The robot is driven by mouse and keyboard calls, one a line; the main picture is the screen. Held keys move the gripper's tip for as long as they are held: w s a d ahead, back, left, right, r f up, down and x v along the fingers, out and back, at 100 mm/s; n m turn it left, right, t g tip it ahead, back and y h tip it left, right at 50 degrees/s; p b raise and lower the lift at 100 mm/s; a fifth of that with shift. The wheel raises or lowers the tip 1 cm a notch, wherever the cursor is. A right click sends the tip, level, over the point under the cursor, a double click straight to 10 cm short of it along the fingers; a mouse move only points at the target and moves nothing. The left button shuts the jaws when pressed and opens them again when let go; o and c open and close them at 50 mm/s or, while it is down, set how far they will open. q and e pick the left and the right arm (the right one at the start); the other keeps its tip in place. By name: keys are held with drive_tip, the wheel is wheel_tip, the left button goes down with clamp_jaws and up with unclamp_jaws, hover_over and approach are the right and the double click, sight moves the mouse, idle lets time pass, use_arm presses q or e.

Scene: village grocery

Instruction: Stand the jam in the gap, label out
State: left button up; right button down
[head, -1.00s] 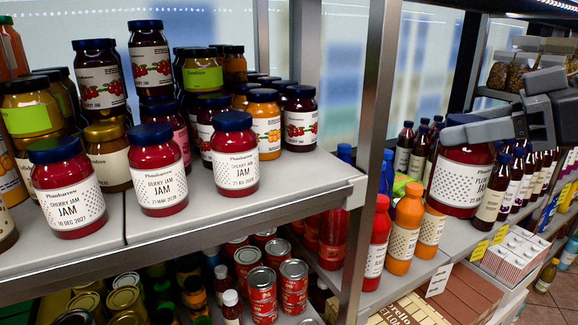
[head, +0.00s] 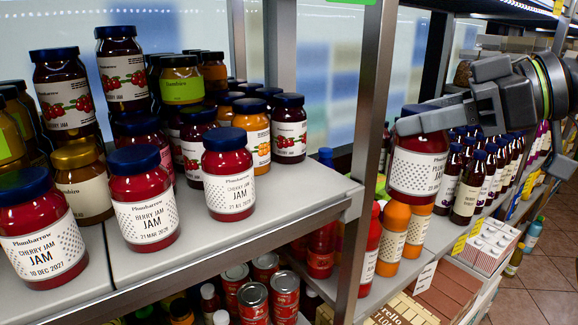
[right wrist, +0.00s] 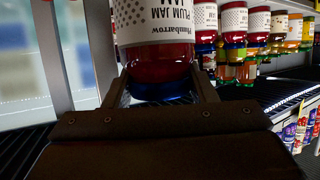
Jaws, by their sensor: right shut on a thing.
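My right gripper (head: 414,114) is shut on a plum jam jar (head: 418,170) near its dark blue lid. The jar hangs upright in front of the right-hand shelving, right of the shelf post, clear of the jam shelf. Its white dotted label faces my head camera. In the right wrist view the jar (right wrist: 158,52) appears upside down between the fingers (right wrist: 160,92). On the jam shelf (head: 295,194) the front row holds a cherry jam jar (head: 40,245), a berry jam jar (head: 145,215) and another cherry jam jar (head: 229,188), labels outward. Bare shelf lies right of that row. My left gripper is out of view.
A grey upright post (head: 366,150) stands between the jam shelf and the held jar. More jars crowd behind the front row, some stacked. Orange bottles (head: 391,235) and dark bottles (head: 467,190) stand on the shelf behind and below the held jar. Cans (head: 252,300) fill the level below.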

drive_tip(key=shift+w+a+r, duration=0.15)
drive_tip(key=shift+a+r, duration=0.05)
drive_tip(key=shift+a, duration=0.25)
drive_tip(key=a+r+p+x, duration=0.1)
drive_tip(key=r+p+x, duration=0.2)
drive_tip(key=p+x, duration=0.4)
drive_tip(key=x, duration=1)
drive_tip(key=shift+w, duration=0.2)
drive_tip(key=shift+f, duration=0.2)
drive_tip(key=c, duration=0.6)
unclamp_jaws()
drive_tip(key=shift+r, duration=0.1)
